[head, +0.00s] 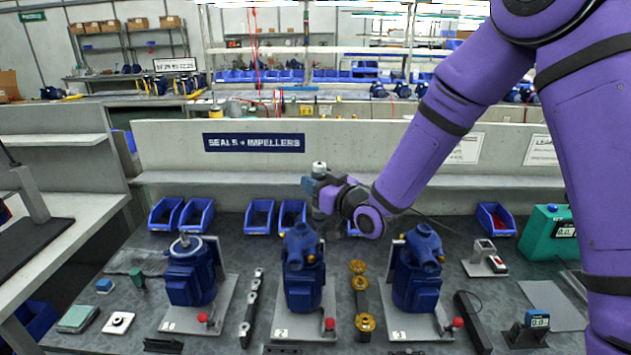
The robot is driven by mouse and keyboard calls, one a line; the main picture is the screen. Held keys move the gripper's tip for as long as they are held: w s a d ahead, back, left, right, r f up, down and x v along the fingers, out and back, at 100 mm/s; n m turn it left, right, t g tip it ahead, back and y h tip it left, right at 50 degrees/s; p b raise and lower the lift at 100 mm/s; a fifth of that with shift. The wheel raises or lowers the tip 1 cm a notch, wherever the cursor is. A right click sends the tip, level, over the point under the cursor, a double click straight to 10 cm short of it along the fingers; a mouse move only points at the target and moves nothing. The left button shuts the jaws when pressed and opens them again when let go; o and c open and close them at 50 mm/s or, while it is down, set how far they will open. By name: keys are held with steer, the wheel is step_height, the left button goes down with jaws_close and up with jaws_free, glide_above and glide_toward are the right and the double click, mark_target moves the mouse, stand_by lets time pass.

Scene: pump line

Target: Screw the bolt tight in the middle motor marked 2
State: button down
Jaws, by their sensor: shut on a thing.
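The middle motor (304,284) is blue and stands upright on a grey base plate (284,326) marked 2, with a red knob at its front right. My gripper (318,190) is above and slightly right of this motor's top. It is shut on an upright grey cylindrical tool (319,167) with a pale top. The tool's lower end is close to the motor's top; I cannot tell whether it touches. I cannot make out a bolt; the tool and gripper may hide it.
Similar blue motors stand at left (190,275) and right (416,275). A strip of dark parts (251,308) and a column of brass parts (364,322) lie between the motors. Blue bins (197,215) line the back below a low wall. A green case (548,236) stands at right.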

steer(key=shift+f, duration=1.2)
stand_by(3.6)
steer(key=shift+r, duration=0.1)
